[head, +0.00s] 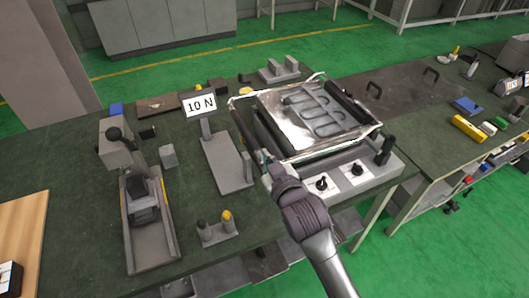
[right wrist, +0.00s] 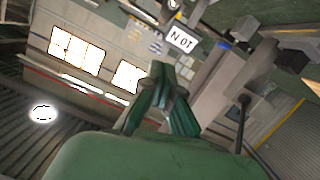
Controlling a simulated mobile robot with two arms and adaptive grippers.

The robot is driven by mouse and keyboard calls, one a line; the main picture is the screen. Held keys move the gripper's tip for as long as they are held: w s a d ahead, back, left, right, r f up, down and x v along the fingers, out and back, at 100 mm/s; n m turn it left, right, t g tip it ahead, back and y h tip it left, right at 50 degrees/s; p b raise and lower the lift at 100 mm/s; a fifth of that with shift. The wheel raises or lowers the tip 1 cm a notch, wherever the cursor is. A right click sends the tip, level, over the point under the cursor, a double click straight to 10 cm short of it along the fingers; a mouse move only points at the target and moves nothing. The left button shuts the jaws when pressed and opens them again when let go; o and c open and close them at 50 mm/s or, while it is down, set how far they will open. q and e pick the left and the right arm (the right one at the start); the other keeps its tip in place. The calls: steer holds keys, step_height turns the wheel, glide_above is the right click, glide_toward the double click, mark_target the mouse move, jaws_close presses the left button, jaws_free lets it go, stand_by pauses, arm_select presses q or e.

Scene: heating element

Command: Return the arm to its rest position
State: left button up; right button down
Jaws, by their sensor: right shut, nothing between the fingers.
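My right gripper (head: 264,158) is at the front left corner of the heating element unit (head: 372,172), with my right arm coming in from below. In the right wrist view the fingers of my right gripper (right wrist: 165,75) are together, with nothing between them. The unit has a shiny metal tray top (head: 290,115) with a looped heating element (head: 318,108) on it. Whether the gripper touches the unit's edge I cannot tell. My left gripper is in neither view.
A "10 N" sign (head: 199,105) stands left of the unit. A grey lever device (head: 150,245) and a small stand with a yellow knob (head: 217,232) are on the dark green table (head: 70,195). Several coloured blocks lie on the right table. A green floor aisle lies behind.

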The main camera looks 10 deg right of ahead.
steer(key=s+d+f+m+g+h, duration=0.25)
steer(key=s+d+f+g, duration=0.25)
steer(key=s+d+f, duration=0.65)
steer(key=s+d+f+m+g+h, duration=0.1)
steer(key=s+d+g, duration=0.15)
steer(key=s, duration=0.65)
steer(key=s+d+f+g, duration=0.15)
steer(key=s+g, duration=0.25)
steer(key=s, duration=0.5)
step_height(320, 180, down, 28)
steer(key=g+b, duration=0.1)
steer(key=s+d+f+g+b, duration=0.1)
steer(key=s+d+f, duration=0.1)
steer(key=s+f, duration=1.4)
steer(key=shift+s+d+f, duration=0.25)
steer(key=shift+s+f, duration=0.1)
steer(key=shift+s, duration=0.25)
steer(key=shift+w+n+h, duration=0.1)
steer(key=shift+n+h, duration=0.15)
